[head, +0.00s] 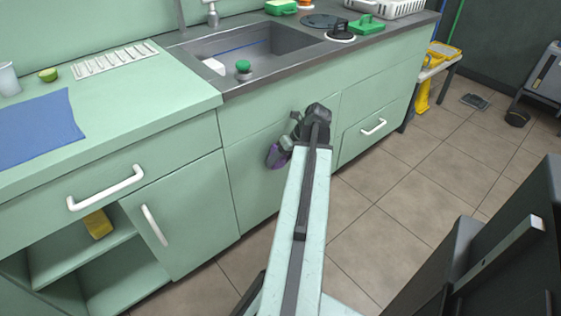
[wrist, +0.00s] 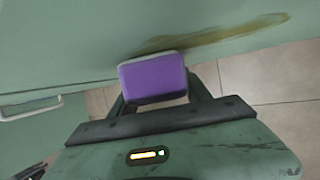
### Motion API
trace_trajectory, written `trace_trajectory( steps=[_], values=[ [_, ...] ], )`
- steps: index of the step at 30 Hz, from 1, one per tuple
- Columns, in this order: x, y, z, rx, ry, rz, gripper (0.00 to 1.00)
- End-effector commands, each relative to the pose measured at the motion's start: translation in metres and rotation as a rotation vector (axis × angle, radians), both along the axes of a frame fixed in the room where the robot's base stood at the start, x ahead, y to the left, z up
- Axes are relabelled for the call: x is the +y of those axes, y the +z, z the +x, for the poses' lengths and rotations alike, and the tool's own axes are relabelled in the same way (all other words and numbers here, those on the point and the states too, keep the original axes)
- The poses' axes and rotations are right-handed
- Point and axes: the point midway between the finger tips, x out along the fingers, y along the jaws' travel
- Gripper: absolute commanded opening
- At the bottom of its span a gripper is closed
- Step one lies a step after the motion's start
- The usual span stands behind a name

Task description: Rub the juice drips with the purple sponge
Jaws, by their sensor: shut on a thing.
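The purple sponge (wrist: 153,78) is held between the two fingers of my gripper (head: 284,146), which is shut on it. The juice drips (wrist: 225,35) are a yellow-brown streak on the green cabinet face. In the wrist view the sponge's far edge is at the left end of the streak; I cannot tell whether it touches the panel. The drips cannot be made out in the head view, where my arm covers part of the front.
The sink (head: 250,55) is in the counter above. A white drawer handle (head: 374,127) sticks out to the right of my arm, and a door handle (head: 153,225) to the left. A yellow object (head: 98,224) lies in the open shelf.

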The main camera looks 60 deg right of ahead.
Motion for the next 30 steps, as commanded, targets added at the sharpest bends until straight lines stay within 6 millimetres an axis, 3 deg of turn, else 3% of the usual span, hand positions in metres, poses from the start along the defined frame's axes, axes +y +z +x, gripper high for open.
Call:
trace_trajectory(
  steps=[9,19,30],
  values=[
    [-0.003,0.000,0.004,0.000,0.000,0.000,0.17],
    [-0.031,0.000,-0.007,0.000,0.000,0.000,0.17],
    [-0.043,0.000,-0.010,0.000,0.000,0.000,0.17]
  ],
)
